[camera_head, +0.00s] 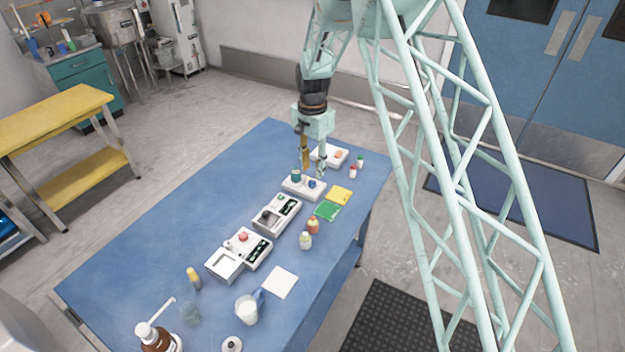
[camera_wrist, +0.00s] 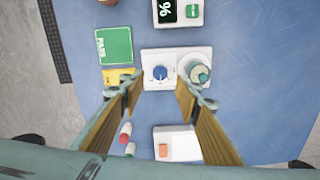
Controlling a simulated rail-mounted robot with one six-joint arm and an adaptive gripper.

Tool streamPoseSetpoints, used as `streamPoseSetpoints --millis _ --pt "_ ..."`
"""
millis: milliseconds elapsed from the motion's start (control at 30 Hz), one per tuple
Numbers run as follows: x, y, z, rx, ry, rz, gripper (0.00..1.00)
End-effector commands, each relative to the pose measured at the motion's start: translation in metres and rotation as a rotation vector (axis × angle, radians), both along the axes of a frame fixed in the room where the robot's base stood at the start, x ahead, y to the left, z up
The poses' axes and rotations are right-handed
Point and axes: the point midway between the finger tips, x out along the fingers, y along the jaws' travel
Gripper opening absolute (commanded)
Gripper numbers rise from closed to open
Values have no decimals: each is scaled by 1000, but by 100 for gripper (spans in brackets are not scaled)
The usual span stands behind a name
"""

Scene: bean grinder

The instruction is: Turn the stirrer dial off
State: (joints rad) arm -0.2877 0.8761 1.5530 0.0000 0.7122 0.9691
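The stirrer (camera_head: 303,191) is a white, low box on the blue table below my gripper; it also shows in the wrist view (camera_wrist: 149,55). Its blue dial (camera_wrist: 160,73) has a pale pointer mark and shows also in the head view (camera_head: 312,184). A teal-capped vessel (camera_wrist: 200,73) stands on the stirrer's round plate beside the dial. My gripper (camera_head: 312,172) points down over the stirrer. In the wrist view its fingers (camera_wrist: 160,90) are wide apart, with the dial showing between the tips. I see no contact, and the exact height is unclear.
Green (camera_head: 327,211) and yellow (camera_head: 340,195) cards lie near the stirrer. A white device with an orange button (camera_wrist: 177,144) is on one side, a scale with a display (camera_head: 277,212) on the other. Small bottles with red and green caps (camera_wrist: 125,132) stand nearby.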

Motion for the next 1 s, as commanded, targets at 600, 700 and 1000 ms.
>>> streamPoseSetpoints --millis 600,700,1000 --pt "0 0 -56 0 1 0 30" --pt "0 0 -57 -1 1 0 30" --pt "0 0 -57 0 0 0 25"
